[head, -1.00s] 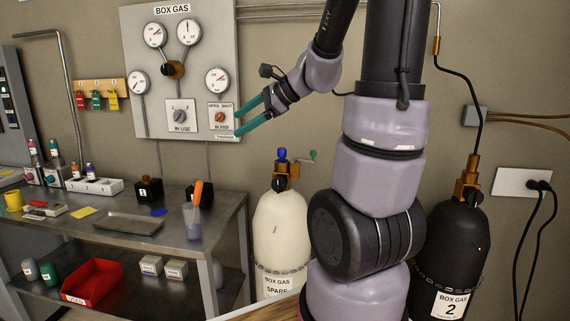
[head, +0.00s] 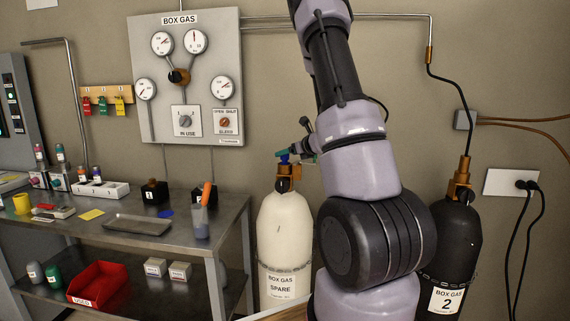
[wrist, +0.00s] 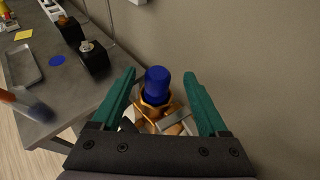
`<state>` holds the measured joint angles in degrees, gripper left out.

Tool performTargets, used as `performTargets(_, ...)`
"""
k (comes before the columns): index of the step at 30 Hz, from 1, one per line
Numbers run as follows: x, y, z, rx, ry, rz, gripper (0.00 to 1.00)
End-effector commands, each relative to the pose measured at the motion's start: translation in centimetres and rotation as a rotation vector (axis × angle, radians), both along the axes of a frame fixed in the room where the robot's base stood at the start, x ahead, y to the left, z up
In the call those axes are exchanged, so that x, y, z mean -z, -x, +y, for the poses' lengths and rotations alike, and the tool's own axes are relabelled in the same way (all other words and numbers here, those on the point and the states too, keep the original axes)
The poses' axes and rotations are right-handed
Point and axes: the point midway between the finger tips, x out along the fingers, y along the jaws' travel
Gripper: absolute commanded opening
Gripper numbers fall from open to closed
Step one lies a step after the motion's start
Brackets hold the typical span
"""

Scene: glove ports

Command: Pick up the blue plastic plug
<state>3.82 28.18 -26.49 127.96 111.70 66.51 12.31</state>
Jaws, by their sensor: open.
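The blue plastic plug (wrist: 157,80) stands on the brass valve (wrist: 155,110) of the white spare gas cylinder (head: 285,228). It also shows in the head view (head: 284,158), small and partly covered by my gripper. My gripper (wrist: 159,75) is open, with one teal finger on each side of the plug in the wrist view. Nothing is held. I cannot tell whether the fingers are level with the plug or still above it. In the head view my gripper (head: 290,152) is at the valve top, partly hidden behind my arm.
A steel bench (head: 165,236) stands left of the cylinder, with a tray (head: 137,224) and a blue disc (wrist: 57,60) on it. The wall is close behind the valve. A black cylinder (head: 458,240) stands to the right. The gas panel (head: 210,130) hangs above.

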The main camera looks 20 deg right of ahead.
Motion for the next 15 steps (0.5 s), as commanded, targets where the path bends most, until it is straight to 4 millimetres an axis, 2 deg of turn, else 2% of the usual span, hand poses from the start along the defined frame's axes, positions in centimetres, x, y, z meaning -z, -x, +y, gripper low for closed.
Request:
performTargets(10, 2.0, -3.8, 1.0, -0.003, 0.0, 0.001, 0.77)
performTargets(15, 2.3, -4.7, 1.2, -0.002, 0.0, 0.0, 0.77)
